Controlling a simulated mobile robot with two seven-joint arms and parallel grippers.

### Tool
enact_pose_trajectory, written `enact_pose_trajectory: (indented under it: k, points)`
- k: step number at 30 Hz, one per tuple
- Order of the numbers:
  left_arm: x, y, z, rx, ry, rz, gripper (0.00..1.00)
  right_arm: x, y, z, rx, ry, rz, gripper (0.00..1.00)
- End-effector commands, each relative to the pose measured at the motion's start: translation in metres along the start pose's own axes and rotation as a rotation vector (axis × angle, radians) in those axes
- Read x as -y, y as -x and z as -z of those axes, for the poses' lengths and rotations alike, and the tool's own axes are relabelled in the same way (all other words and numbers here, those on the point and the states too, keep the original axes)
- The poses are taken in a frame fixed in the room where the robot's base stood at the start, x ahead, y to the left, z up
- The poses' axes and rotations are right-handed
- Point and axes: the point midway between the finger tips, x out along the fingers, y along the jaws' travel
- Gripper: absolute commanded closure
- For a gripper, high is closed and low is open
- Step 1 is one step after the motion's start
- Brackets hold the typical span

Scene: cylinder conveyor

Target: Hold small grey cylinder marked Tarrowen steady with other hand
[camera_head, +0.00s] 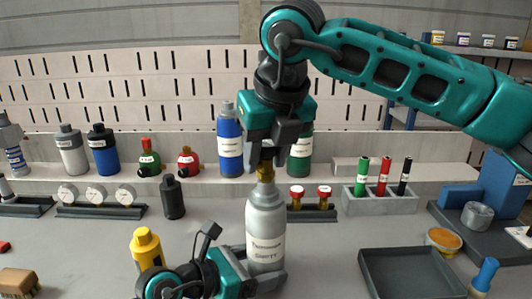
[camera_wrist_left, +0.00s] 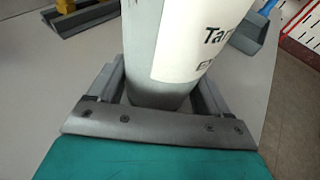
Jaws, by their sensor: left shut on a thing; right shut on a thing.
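The small grey cylinder (camera_head: 266,215) stands upright on the bench in the middle of the head view. Its white label is small there; in the left wrist view the cylinder (camera_wrist_left: 150,45) shows a label beginning "Tar". My left gripper (camera_head: 264,277) is shut around its lower body, with a finger on each side in the wrist view (camera_wrist_left: 160,90). My right gripper (camera_head: 266,153) comes from above and is shut on the brass valve (camera_head: 265,171) at the cylinder's top. The fingers partly hide the valve.
A yellow bottle (camera_head: 146,250) stands left of the cylinder, near my left arm. A black bottle (camera_head: 172,198) is behind it. An empty dark tray (camera_head: 412,291) lies to the right. A rack (camera_head: 380,202) holds green, red and black markers. Bottles line the back shelf.

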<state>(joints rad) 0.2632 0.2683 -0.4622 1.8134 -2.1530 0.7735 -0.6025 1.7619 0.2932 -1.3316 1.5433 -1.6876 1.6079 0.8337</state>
Motion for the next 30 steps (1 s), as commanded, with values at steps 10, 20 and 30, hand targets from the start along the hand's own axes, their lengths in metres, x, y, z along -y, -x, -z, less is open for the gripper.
enact_pose_trajectory:
  k: [10, 20, 30]
  points:
    - [0.0, 0.0, 0.0, -0.001, 0.0, 0.0, 0.58, 0.0, 0.001, 0.0, 0.002, -0.002, 0.001, 1.0]
    - [0.0, 0.0, 0.0, -0.001, 0.0, 0.0, 0.58, 0.0, 0.004, -0.002, 0.002, -0.002, 0.001, 1.0]
    - [0.0, 0.0, 0.0, -0.001, 0.0, 0.0, 0.58, 0.0, 0.01, -0.004, 0.002, -0.003, 0.0, 1.0]
